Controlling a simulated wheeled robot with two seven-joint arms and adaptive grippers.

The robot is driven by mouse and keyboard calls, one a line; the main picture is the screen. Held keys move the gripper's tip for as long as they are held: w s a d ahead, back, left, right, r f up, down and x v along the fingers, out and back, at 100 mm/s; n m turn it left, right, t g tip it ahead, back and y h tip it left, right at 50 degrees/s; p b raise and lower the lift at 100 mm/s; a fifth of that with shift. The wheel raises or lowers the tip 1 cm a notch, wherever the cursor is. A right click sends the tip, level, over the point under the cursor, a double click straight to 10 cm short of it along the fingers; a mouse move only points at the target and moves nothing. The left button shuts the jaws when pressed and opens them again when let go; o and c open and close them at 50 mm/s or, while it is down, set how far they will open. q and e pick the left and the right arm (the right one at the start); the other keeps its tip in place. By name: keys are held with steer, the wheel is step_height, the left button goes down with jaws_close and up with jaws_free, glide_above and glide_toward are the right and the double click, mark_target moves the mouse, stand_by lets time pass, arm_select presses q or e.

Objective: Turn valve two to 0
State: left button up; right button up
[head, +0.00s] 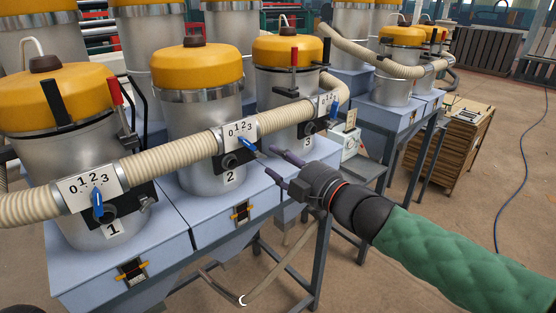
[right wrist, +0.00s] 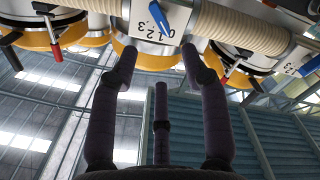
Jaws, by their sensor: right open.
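Valve two (head: 238,129) is a white plate marked 0 1 2 3 on the ribbed hose, above the label 2. Its blue handle (head: 247,146) is tilted, with one end toward the lower right in the head view; the exact number it points at is hard to read. My right gripper (head: 272,163) is open and empty, its fingers pointing at the valve from the right, apart from the handle. In the right wrist view, the blue handle (right wrist: 160,20) shows beyond and between the spread fingers (right wrist: 160,62). My left gripper is not in view.
Valve one (head: 92,188) and valve three (head: 327,106) sit on the same hose (head: 175,157), with hoppers with yellow lids (head: 191,67) behind. The blue-grey bench (head: 220,222) lies below. Open floor is at the right, with a wooden crate (head: 460,140) farther back.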

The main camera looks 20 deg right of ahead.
mark_target(251, 144)
steer(key=shift+w, duration=0.1)
steer(key=shift+m, duration=0.4)
steer(key=x, duration=1.1)
steer(key=shift+w+d+f+b, duration=0.1)
steer(key=shift+w+f+b, duration=0.15)
steer(key=shift+w+b, duration=0.15)
jaws_close()
